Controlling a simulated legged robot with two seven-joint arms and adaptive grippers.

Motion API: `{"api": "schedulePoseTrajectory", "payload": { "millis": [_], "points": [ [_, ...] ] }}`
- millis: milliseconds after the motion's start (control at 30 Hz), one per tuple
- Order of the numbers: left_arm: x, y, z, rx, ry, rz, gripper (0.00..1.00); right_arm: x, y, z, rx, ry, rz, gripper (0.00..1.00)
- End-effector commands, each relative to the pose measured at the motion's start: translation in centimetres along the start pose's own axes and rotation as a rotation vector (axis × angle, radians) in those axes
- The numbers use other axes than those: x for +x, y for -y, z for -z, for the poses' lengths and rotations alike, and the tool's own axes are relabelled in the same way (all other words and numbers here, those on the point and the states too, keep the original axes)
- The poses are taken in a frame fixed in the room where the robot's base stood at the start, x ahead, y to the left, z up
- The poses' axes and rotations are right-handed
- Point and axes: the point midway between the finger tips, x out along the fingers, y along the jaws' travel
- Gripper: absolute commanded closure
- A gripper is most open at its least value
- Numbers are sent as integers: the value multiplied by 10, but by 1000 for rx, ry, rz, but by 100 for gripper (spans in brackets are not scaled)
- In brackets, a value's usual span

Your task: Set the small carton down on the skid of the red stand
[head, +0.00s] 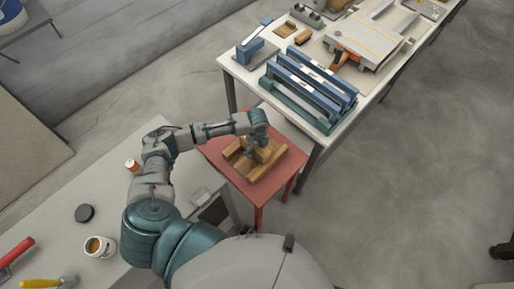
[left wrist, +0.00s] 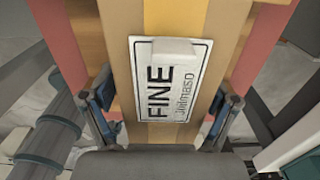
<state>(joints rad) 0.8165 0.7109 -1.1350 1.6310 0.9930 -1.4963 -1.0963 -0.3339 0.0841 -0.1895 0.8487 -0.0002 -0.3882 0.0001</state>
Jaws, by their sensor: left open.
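The red stand (head: 233,174) is a low red table in the middle of the head view. A wooden skid (head: 240,166) lies on its top. The small carton (left wrist: 120,30) is brown with a lighter tape strip and a white label reading FINE. It fills the middle of the left wrist view and appears to rest on the skid, though its underside is hidden. My left gripper (head: 256,146) is over the skid. In the left wrist view its fingers (left wrist: 163,112) are open, one on each side of the carton. My right gripper is not in view.
A long workbench (head: 298,112) with blue and green racks (head: 310,88) stands just behind the stand. The floor at right is open.

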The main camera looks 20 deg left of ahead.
Motion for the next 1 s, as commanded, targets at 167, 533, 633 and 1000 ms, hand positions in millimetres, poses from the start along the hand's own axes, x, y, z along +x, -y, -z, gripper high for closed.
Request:
{"api": "schedulePoseTrajectory", "payload": {
  "millis": [167,533,633,1000],
  "points": [
    [-4,1,2,1,3,0,13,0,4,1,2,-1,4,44],
    [-76,1,0,1,0,4,13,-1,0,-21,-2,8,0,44],
    [-96,1,0,1,0,3,13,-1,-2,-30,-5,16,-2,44],
    [-123,0,1,0,0,-1,13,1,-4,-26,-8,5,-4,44]
  ]
}}
